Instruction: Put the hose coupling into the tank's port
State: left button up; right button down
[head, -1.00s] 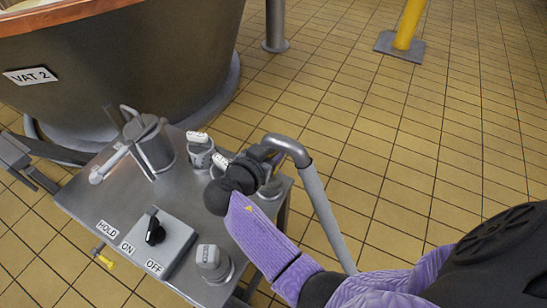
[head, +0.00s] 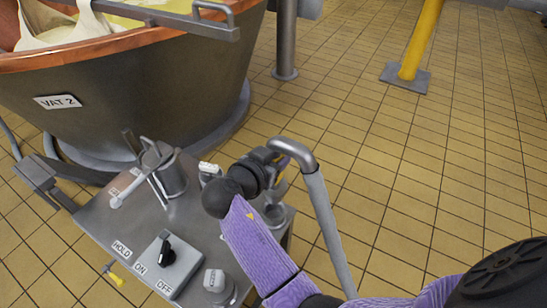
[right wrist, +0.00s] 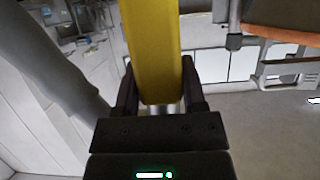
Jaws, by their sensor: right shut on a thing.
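My right gripper (head: 280,160) is shut on the hose coupling. In the right wrist view its yellow body (right wrist: 152,50) stands between the two fingers, with a bit of bare metal at its near end. In the head view the gripper hides most of the coupling. A grey bent pipe (head: 296,147) and a pale hose (head: 328,225) run from there downward. The gripper is above the far right part of a grey metal tabletop. A round grey fitting (head: 274,215) stands just below it; I cannot tell whether this is the tank's port. My left gripper is not in view.
On the metal top stand a lever pot (head: 172,175), a white-tagged fitting (head: 209,171), a HOLD/ON/OFF switch box (head: 172,267) and a capped fitting (head: 215,284). Copper-rimmed VAT 2 (head: 150,85) stands behind. A yellow post (head: 422,40) is at the back. The tiled floor at right is clear.

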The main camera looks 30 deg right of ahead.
aim_at(273, 135)
jog(key=shift+r+p, duration=2.4)
jog(key=shift+r, duration=0.95)
jog(key=shift+f, duration=0.1)
